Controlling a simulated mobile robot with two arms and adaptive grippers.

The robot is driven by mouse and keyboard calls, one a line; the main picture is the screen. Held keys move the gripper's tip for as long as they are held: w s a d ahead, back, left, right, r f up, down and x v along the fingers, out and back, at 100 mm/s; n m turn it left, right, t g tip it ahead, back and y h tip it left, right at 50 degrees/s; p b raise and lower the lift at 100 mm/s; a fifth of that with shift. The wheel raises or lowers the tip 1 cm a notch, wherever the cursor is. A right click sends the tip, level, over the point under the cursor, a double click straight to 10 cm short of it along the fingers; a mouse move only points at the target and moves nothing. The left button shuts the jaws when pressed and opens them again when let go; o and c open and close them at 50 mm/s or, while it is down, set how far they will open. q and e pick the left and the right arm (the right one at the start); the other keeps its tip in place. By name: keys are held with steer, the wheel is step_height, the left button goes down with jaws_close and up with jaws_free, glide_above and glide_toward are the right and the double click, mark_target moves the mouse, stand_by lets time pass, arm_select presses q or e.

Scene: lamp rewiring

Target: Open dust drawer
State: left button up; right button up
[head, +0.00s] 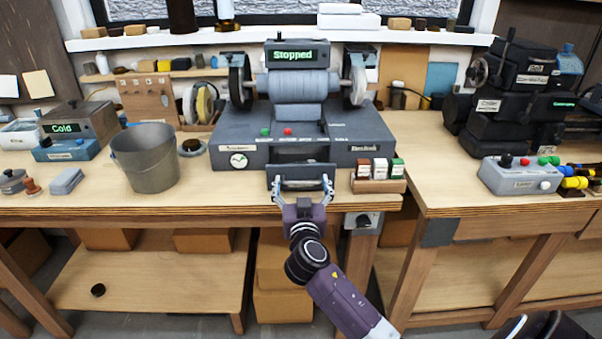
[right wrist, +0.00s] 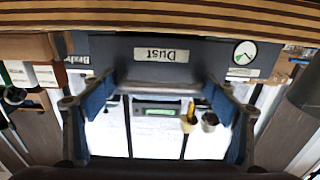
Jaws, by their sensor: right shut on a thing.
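The grinder (head: 300,85) stands on the bench, and its screen reads "Stopped". The dust drawer (head: 303,172) is low in the middle of its base and appears to stand out toward me, with a dark gap above its front. The drawer's "Dust" label (right wrist: 161,54) shows upside down in the right wrist view. My right gripper (head: 303,190) is at the drawer front, its fingers at the two ends of the handle (right wrist: 160,87) and shut on it. The fingers (right wrist: 160,104) also show in the right wrist view. My left gripper is not in view.
A grey bucket (head: 146,160) stands left of the grinder. A wooden holder (head: 378,185) with several small boxes is close to the drawer's right. The bench edge (head: 200,208) runs just below the drawer. A grey control box (head: 520,178) stands further right.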

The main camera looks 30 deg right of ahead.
steer(key=shift+s+a+f, duration=0.15)
steer(key=shift+s+a, duration=0.2)
steer(key=shift+s, duration=0.2)
steer(key=shift+v, duration=0.9)
steer(key=o, duration=1.4)
steer(key=shift+d, duration=0.15)
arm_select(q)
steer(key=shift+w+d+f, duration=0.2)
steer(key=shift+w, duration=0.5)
arm_select(e)
steer(key=v, duration=1.2)
